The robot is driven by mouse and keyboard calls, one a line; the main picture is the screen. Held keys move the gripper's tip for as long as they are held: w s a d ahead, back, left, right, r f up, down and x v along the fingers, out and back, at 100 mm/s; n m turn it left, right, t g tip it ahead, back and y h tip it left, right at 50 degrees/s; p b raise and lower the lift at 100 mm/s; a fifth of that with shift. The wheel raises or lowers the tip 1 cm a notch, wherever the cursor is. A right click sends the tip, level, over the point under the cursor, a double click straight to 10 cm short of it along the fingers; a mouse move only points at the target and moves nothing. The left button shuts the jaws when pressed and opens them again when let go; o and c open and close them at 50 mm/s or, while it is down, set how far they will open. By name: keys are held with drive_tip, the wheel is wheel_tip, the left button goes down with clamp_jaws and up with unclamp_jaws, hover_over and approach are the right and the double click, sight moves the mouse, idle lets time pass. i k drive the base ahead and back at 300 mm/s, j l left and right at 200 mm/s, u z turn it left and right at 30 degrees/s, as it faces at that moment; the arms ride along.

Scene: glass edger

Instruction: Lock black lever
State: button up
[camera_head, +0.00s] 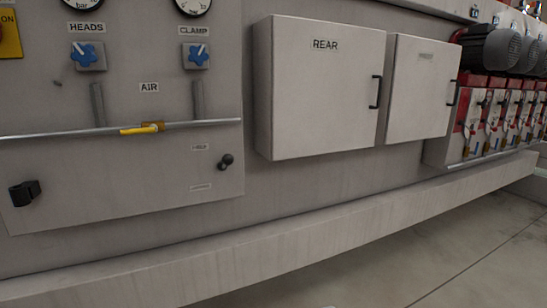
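Two black fittings sit on the grey machine panel in the head camera view. A small black lever (226,161) with a rounded end is at the panel's lower right, tilted slightly, beside small labels too blurred to read. A blocky black handle (24,193) is at the panel's lower left corner. I cannot tell from the picture which one is the task's lever or whether either is locked. My gripper is not in view, and nothing touches either fitting.
A metal pipe (60,133) with a yellow valve handle (141,129) crosses above both fittings. Blue knobs (90,55) and gauges are higher up. Closed grey cabinets (315,95) stick out to the right. A ledge (250,240) runs along the bottom; the floor (420,250) in front is clear.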

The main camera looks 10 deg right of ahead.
sight(228, 159)
drive_tip(key=i+l, duration=0.15)
drive_tip(key=l, duration=0.2)
drive_tip(key=i+l, duration=0.2)
drive_tip(key=l, duration=0.2)
drive_tip(key=i+l, duration=0.15)
drive_tip(key=l, duration=0.2)
